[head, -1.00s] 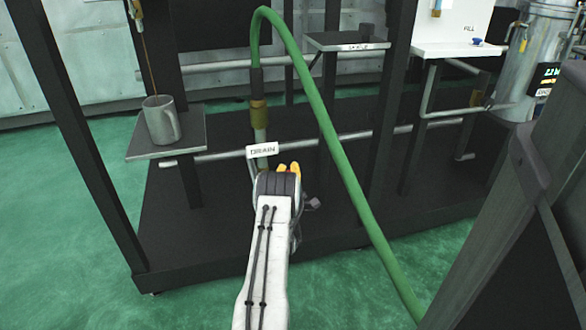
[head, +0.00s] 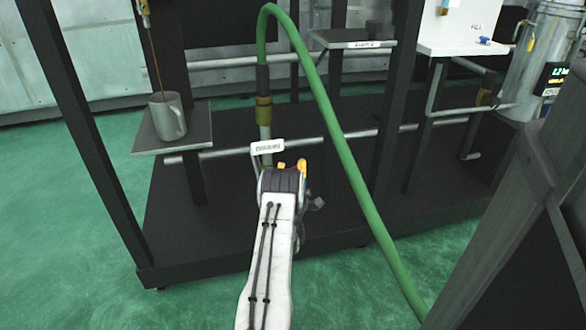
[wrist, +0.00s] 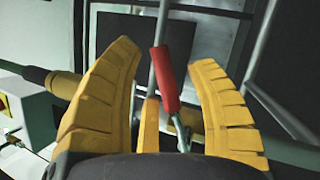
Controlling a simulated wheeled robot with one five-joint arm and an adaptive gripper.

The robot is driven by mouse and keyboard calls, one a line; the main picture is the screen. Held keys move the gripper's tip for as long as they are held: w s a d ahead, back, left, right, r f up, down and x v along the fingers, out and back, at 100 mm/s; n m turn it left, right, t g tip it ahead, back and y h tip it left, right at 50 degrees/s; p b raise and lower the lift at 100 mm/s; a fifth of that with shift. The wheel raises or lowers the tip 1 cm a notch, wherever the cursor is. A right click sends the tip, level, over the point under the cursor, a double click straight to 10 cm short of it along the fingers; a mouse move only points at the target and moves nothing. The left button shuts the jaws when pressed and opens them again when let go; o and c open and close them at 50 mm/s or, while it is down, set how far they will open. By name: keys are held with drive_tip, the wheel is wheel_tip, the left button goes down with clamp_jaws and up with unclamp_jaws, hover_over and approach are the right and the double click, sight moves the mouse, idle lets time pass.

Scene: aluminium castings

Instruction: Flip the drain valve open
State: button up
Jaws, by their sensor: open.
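The drain valve's red lever handle (wrist: 165,80) shows in the wrist view, standing upright between the yellow fingers of my gripper (wrist: 166,58), on a metal stem. My gripper is open, with a finger on each side of the handle; I cannot tell if either touches it. In the head view my gripper (head: 292,166) is just below the white drain label (head: 267,146), whose text is blurred now. The lever and valve body are hidden behind my arm there.
A green hose (head: 345,160) arches from a brass fitting (head: 263,101) and passes right of my arm. A grey mug (head: 167,117) stands on a small shelf (head: 200,135) at left. Dark frame posts (head: 75,120) stand on both sides.

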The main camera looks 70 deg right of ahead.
drive_tip(key=v, duration=0.7)
idle(0.3)
